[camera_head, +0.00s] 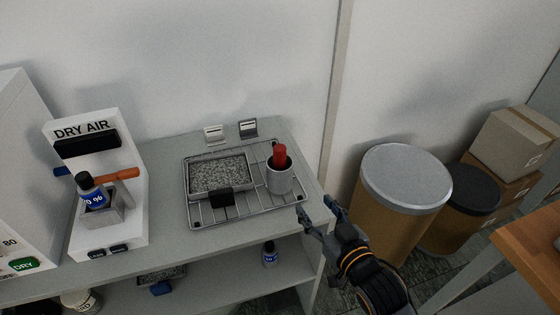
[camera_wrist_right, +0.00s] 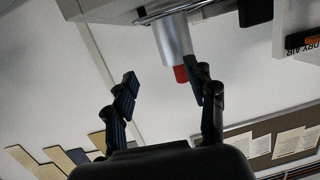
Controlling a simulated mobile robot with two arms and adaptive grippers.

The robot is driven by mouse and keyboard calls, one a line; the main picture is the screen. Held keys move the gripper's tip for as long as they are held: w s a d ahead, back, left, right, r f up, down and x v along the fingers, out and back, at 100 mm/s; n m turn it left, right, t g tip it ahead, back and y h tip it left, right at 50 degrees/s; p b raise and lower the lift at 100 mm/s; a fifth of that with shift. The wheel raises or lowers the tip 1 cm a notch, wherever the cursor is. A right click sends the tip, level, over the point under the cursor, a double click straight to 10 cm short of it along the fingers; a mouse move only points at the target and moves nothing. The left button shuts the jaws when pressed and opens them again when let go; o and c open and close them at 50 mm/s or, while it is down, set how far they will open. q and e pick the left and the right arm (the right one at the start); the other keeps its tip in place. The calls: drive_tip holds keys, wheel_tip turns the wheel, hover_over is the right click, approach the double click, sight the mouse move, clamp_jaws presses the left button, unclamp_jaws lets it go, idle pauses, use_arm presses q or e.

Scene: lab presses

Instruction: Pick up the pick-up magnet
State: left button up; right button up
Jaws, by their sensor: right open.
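The pick-up magnet (camera_head: 280,155), with a red handle, stands upright in a grey metal cup (camera_head: 280,181) at the right end of a wire rack; its lower part is hidden in the cup. In the right wrist view, which looks upside down, the red handle (camera_wrist_right: 181,74) pokes out of the cup (camera_wrist_right: 174,38) by one finger. My right gripper (camera_head: 314,207) is open and empty, to the right of and nearer than the cup, by the shelf's right edge. It also shows open in the wrist view (camera_wrist_right: 162,75). My left gripper is out of view.
A tray of grey granules (camera_head: 218,172) with a black handle shares the wire rack (camera_head: 245,208). Two small label holders (camera_head: 214,134) stand behind. A dry-air stand (camera_head: 88,135) with a bottle is at left. Drums (camera_head: 400,190) and boxes stand right of the shelf.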

drive_tip(key=n+t+y, duration=0.1)
drive_tip(key=y, duration=0.1)
approach(283, 155)
drive_tip(key=x, duration=0.2)
drive_tip(key=p+x, duration=0.1)
drive_tip(key=x, duration=0.3)
drive_tip(key=shift+s+a+f, duration=0.15)
drive_tip(key=shift+a+f, duration=0.05)
drive_tip(key=shift+f, duration=0.05)
drive_tip(key=x, duration=0.1)
drive_tip(key=p+x, duration=0.1)
drive_tip(key=x, duration=0.1)
drive_tip(key=p+x, duration=0.1)
drive_tip(key=x, duration=0.1)
drive_tip(key=shift+d+r, duration=0.15)
drive_tip(key=shift+r, duration=0.15)
drive_tip(key=shift+w, duration=0.4)
drive_tip(key=shift+c, duration=0.2)
drive_tip(key=c, duration=1.1)
